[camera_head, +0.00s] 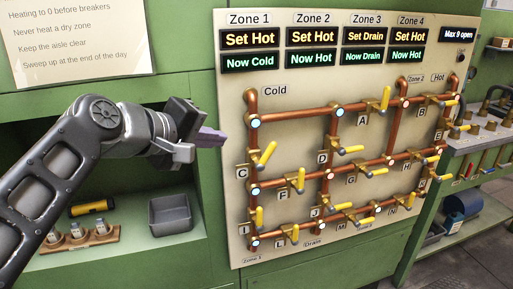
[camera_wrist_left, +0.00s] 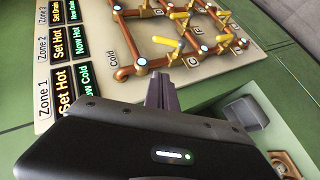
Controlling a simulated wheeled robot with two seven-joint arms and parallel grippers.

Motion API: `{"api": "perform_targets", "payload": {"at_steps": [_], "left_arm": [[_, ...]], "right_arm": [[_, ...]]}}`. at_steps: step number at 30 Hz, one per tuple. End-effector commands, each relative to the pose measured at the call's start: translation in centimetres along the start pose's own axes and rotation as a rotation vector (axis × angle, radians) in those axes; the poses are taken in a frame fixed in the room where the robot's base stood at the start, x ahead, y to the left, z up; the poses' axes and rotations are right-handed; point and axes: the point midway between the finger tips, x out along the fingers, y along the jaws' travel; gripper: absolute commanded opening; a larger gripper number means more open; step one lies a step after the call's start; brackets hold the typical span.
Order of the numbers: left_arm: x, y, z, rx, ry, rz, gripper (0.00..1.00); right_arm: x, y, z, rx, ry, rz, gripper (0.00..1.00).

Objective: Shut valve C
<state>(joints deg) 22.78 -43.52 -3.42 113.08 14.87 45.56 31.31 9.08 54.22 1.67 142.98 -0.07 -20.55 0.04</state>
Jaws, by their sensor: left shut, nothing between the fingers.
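Valve C (camera_head: 266,155) has a yellow lever on the left vertical copper pipe of the panel, beside its label C (camera_head: 242,173). The lever slants up and to the right, off the pipe's line. In the left wrist view a yellow lever (camera_wrist_left: 167,43), apparently valve C, shows beyond the fingers. My left gripper (camera_head: 212,138) is shut and empty, with purple fingertips pointing right. It appears left of and a little above valve C, apart from the lever; the fingers also show in the left wrist view (camera_wrist_left: 162,90). My right gripper is not in view.
The pale panel (camera_head: 236,120) carries several other yellow-levered valves close by, including F (camera_head: 299,180) and D (camera_head: 350,150). The Zone 1 display reads Set Hot, Now Cold. A grey bin (camera_head: 171,214) sits in the alcove below my left arm. A side bench (camera_head: 480,140) stands right.

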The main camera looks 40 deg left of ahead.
Motion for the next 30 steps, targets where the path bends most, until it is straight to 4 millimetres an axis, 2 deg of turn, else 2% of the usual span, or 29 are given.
{"api": "perform_targets", "payload": {"at_steps": [5, 16, 22, 30], "left_arm": [[2.3, 0.0, 0.1, -0.001, -0.004, -0.003, 0.00], [9.6, 0.0, 0.1, 0.000, -0.005, -0.003, 0.00], [11.4, 0.0, 2.2, 0.002, -0.002, -0.002, 0.00], [12.1, 0.0, 2.9, 0.001, 0.000, 0.000, 0.00]], "right_arm": [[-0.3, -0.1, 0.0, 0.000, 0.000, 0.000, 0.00], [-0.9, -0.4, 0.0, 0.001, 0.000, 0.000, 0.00], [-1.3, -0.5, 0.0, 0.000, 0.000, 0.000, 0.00], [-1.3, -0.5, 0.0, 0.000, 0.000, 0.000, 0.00]]}}
